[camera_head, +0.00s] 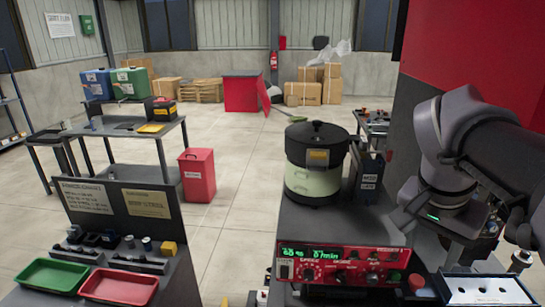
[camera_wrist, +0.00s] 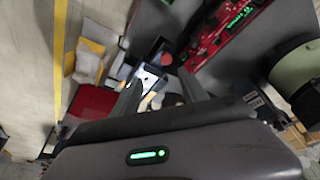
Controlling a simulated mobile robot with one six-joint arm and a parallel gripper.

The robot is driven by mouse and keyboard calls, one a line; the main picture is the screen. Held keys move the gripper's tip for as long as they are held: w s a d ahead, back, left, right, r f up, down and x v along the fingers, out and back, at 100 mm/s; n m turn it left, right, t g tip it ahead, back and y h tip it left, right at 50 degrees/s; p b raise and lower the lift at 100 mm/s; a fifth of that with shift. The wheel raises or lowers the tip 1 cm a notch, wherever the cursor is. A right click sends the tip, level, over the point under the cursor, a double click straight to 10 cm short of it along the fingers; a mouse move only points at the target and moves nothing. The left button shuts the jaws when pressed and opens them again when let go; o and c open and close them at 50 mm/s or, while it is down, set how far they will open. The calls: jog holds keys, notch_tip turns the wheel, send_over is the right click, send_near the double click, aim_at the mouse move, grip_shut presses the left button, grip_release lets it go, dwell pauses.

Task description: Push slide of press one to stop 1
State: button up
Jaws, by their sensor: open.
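My gripper (camera_wrist: 160,88) shows in the wrist view with its two dark fingers spread apart and nothing clearly held between them. Beyond the fingers are a small bright white plate or tray and some dark parts, too small and blurred to name. In the head view my arm fills the right side, and the fingertips cannot be made out. I cannot identify the slide of press one or its stop 1 in either view.
A red control panel (camera_head: 345,264) fronts the bench, also in the wrist view (camera_wrist: 225,30). A black-lidded cream bowl feeder (camera_head: 313,175) stands behind it. A white plate with holes (camera_head: 488,291) is at lower right. Green (camera_head: 52,275) and red (camera_head: 118,287) trays are left; open floor lies between.

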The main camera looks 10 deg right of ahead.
aim_at(417, 279)
jog(key=b+x, duration=0.2)
jog(key=x, duration=0.3)
jog(key=w+b+x, duration=0.1)
jog(key=b+x, duration=0.1)
jog(key=x, duration=0.4)
jog(key=b+x, duration=0.2)
jog(key=x, duration=0.3)
jog(key=shift+w+d, duration=0.1)
jog(key=shift+w, duration=0.3)
jog(key=shift+r, duration=0.1)
grip_shut()
